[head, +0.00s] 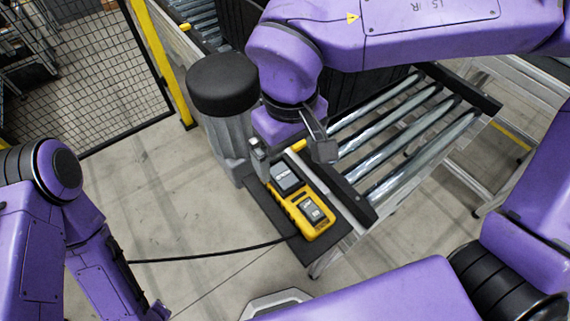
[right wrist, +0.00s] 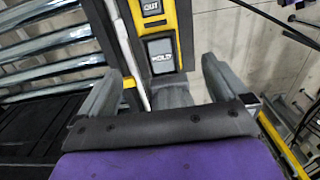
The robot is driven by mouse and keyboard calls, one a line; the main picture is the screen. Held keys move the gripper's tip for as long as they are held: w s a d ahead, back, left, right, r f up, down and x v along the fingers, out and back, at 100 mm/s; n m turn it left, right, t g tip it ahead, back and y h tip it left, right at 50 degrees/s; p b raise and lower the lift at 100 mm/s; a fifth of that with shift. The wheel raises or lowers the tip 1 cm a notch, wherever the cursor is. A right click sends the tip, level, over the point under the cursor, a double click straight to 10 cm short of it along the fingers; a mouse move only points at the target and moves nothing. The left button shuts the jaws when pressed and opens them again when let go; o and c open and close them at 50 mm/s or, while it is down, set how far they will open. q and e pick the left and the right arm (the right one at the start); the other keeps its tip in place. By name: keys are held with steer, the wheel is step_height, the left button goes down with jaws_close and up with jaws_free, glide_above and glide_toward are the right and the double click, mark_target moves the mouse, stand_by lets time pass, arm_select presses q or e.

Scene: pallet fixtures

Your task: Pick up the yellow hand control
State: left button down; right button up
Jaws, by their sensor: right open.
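The yellow hand control (head: 305,215) lies on a dark narrow ledge beside the conveyor rollers, with dark panels on its face. My right gripper (head: 290,156) is open over the control's far end, one finger to each side. In the right wrist view, the hand control (right wrist: 162,30) comes down from the top between the open fingers of my right gripper (right wrist: 162,82). I see no finger closed on it. My left arm shows at the left, but its gripper is out of view.
A grey post with a black cap (head: 222,88) stands close to the left of my right gripper. Metal conveyor rollers (head: 405,135) lie to the right. A black cable (head: 215,255) runs left from the ledge. A yellow-framed mesh fence (head: 100,75) stands at the back left.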

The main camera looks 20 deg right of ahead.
mark_target(288, 181)
steer(key=shift+w+f, duration=0.25)
steer(key=f, duration=0.2)
steer(key=s+f, duration=0.1)
steer(key=shift+s+f, duration=0.1)
steer(key=shift+f, duration=0.3)
steer(key=f, duration=0.3)
steer(key=w+f, duration=0.1)
steer(key=f, duration=0.1)
steer(key=shift+w+f, duration=0.1)
steer(key=shift+f, duration=0.3)
steer(key=c, duration=1.4)
